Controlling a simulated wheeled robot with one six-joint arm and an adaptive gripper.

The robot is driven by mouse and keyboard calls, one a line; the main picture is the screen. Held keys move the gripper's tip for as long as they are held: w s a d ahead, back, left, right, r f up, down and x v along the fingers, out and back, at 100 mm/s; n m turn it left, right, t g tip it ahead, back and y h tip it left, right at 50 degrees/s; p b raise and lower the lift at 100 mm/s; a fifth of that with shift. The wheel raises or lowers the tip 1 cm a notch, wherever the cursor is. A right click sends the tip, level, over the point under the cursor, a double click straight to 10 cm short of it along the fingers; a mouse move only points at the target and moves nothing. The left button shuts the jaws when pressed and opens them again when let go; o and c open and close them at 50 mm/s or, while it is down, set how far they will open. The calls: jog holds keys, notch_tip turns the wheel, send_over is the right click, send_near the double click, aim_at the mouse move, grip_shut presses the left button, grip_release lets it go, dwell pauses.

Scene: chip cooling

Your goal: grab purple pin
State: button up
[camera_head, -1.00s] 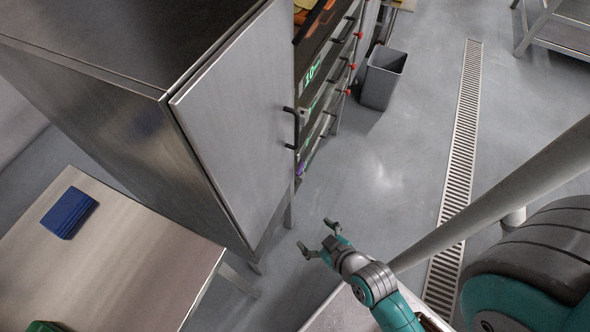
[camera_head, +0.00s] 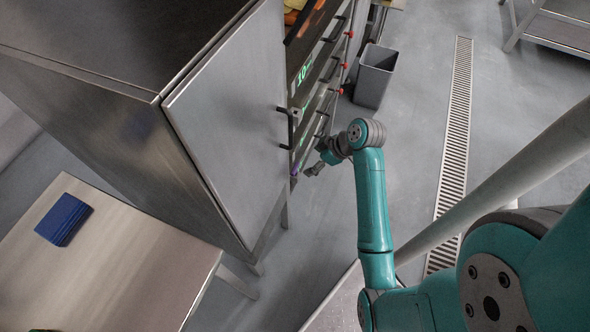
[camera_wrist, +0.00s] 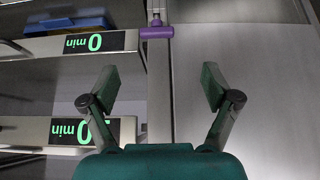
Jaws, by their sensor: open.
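The purple pin (camera_wrist: 157,32) shows in the wrist view at the top centre, on the edge between the drawer fronts and the flat metal panel. It looks like a small cylinder lying across that edge. In the head view only a small bit of the purple pin (camera_head: 294,171) shows near the cabinet's lower edge. My gripper (camera_wrist: 160,84) is open and empty, its two fingers spread either side of the seam below the pin in the wrist view. In the head view my gripper (camera_head: 312,170) is close beside the cabinet's drawer side, partly hidden by my own arm.
Drawer fronts with green "0 min" displays (camera_wrist: 95,43) and red knobs (camera_head: 350,34) line the cabinet side. A grey bin (camera_head: 375,76) stands behind.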

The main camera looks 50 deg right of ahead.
aim_at(297, 168)
jog(key=x, duration=1)
jog(key=shift+w+d+f, duration=0.15)
jog(key=shift+d+f, duration=0.05)
jog(key=shift+f, duration=0.15)
jog(key=c, duration=1.2)
